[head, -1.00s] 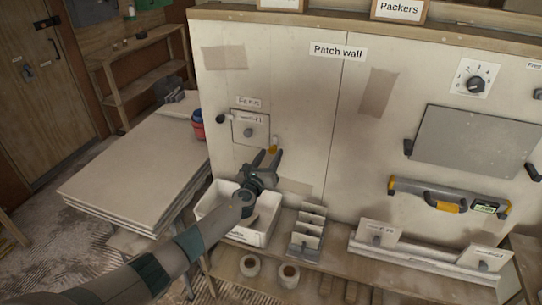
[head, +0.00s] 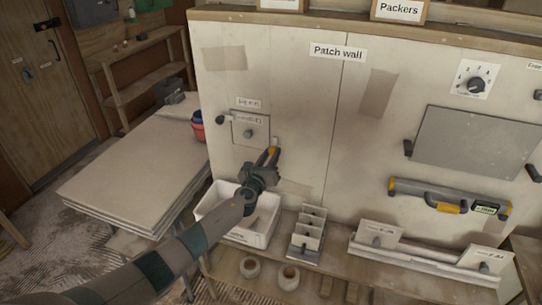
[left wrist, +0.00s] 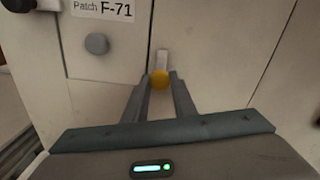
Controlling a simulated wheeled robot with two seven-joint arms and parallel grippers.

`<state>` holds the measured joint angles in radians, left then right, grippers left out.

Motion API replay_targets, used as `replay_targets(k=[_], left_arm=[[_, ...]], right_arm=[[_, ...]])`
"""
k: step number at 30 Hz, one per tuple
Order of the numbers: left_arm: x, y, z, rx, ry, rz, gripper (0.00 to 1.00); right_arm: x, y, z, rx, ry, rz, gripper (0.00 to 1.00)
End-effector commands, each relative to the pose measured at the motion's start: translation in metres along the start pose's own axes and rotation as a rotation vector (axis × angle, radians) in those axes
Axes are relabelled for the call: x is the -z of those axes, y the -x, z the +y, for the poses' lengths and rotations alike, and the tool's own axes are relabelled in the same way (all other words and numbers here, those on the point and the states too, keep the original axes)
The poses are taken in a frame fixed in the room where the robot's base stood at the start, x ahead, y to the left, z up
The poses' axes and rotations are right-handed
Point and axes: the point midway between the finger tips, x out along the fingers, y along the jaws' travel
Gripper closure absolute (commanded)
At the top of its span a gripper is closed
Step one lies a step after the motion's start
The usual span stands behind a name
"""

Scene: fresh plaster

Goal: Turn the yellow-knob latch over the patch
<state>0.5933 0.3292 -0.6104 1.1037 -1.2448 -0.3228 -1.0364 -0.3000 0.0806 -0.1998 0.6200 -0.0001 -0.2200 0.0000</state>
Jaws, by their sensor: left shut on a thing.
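The square patch (head: 249,129) sits in the wall, with a grey round knob at its middle and a label reading Patch F-71 (left wrist: 103,10) in the left wrist view. The yellow-knob latch (head: 275,141) is a short pale bar just right of the patch. In the left wrist view the bar (left wrist: 162,60) stands upright, beside the patch, with its yellow knob (left wrist: 159,79) at the lower end. My left gripper (head: 271,154) is shut on that knob; its fingers (left wrist: 160,82) lie on both sides. My right gripper is not in view.
A dark-knobbed latch (head: 220,119) is at the patch's left. Below are a white bin (head: 262,238) and a small rack (head: 305,252) on a shelf. A board stack (head: 125,185) stands left. A long-handled tool (head: 420,192) hangs right.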

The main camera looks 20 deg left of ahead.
Motion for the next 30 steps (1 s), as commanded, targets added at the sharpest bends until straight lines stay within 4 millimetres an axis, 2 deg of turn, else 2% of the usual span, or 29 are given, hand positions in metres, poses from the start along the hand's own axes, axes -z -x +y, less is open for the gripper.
replay_targets(k=[11, 30], left_arm=[[0.002, 0.000, 0.001, 0.000, 0.158, 0.000, 0.98], [0.002, 0.000, 0.000, -0.001, 0.735, -0.001, 0.98]], right_arm=[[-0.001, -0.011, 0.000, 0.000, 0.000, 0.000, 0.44], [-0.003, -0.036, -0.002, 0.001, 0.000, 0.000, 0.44]])
